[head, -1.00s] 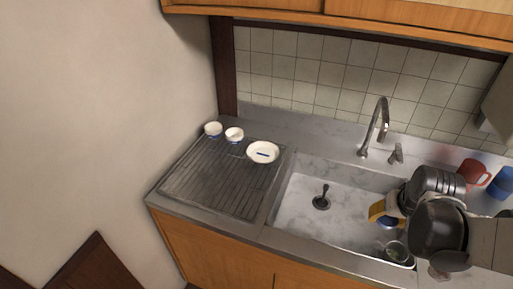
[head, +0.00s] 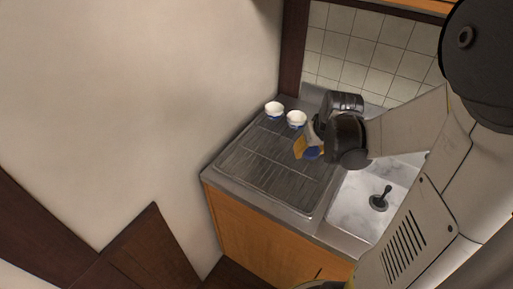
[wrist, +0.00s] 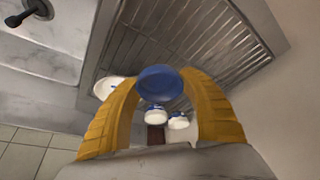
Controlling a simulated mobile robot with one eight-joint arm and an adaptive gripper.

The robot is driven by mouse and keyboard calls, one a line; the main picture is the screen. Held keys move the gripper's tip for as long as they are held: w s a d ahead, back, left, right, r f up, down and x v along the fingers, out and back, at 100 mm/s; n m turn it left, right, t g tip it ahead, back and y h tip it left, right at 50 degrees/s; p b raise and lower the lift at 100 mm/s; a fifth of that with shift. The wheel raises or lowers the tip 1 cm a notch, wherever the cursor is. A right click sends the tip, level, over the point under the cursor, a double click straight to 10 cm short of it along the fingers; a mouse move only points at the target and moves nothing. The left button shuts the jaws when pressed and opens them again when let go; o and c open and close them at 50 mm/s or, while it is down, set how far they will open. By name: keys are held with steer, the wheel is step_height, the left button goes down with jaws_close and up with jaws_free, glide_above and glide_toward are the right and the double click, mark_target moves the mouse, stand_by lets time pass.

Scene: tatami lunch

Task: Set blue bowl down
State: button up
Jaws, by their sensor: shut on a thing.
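My gripper (head: 306,150) is over the back right part of the ribbed drainboard (head: 262,178), beside the sink. Its yellow fingers (wrist: 165,105) are shut on the blue bowl (wrist: 160,80), which sits between the fingertips in the wrist view.
Two small white-and-blue bowls (head: 274,109) (head: 296,119) stand at the drainboard's back left. A wider white bowl (wrist: 106,87) shows partly behind a finger in the wrist view. The sink (head: 365,205) is at right, a wall at left. The drainboard's front is clear.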

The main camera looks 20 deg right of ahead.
steer(key=b, duration=0.4)
glide_above(270, 169)
steer(key=f, duration=0.4)
steer(key=s+f, duration=0.1)
steer(key=f, duration=0.2)
steer(key=shift+a, duration=0.2)
steer(key=shift+f+b, duration=1.25)
steer(key=shift+f, duration=0.7)
steer(key=shift+f, duration=0.15)
steer(key=o, duration=1.4)
steer(key=shift+c, duration=0.2)
